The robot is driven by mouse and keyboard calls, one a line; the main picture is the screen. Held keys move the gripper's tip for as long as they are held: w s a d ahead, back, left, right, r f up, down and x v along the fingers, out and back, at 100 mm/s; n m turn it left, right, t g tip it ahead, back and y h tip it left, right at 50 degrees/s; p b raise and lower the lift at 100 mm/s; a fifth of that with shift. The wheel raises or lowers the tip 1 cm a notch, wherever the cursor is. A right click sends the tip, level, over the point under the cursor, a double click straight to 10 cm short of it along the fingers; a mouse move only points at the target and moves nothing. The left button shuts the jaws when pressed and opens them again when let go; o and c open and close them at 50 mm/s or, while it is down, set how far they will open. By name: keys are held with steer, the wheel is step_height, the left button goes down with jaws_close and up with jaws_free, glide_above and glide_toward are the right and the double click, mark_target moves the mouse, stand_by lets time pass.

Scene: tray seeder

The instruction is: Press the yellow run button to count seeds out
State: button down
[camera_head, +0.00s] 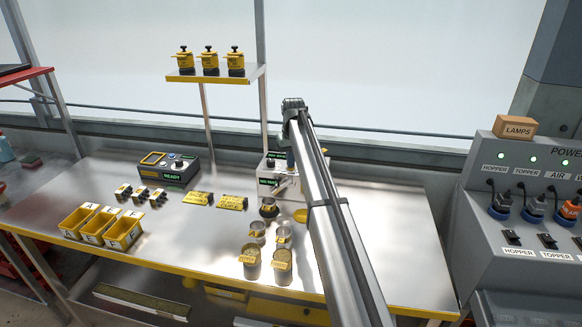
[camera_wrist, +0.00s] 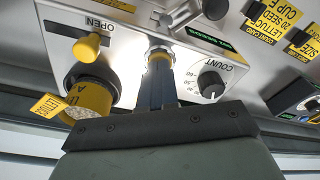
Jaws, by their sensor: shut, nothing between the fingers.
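The pale seed counter (camera_head: 282,165) stands at the back of the steel bench, partly behind my arm. In the wrist view its panel (camera_wrist: 135,30) fills the top, with a COUNT dial (camera_wrist: 211,84) and a yellow knob (camera_wrist: 87,47) by the word OPEN. My gripper (camera_wrist: 157,68) is shut and empty, its dark fingers pointing at the panel between knob and dial. A silver ring (camera_wrist: 157,46) shows right at the fingertips; whether they touch it, I cannot tell. My fingertips are not clear in the head view.
A yellow cup of pale seeds (camera_wrist: 92,95) sits beside my fingers. Several seed tins (camera_head: 251,262) stand at the bench front. A control box (camera_head: 170,168), yellow bins (camera_head: 100,226) and yellow label cards (camera_head: 232,202) lie left. A power console (camera_head: 520,225) stands right.

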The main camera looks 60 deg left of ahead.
steer(key=shift+r, duration=0.15)
step_height(320, 180, up, 8)
stand_by(1.1)
steer(key=shift+f, duration=0.2)
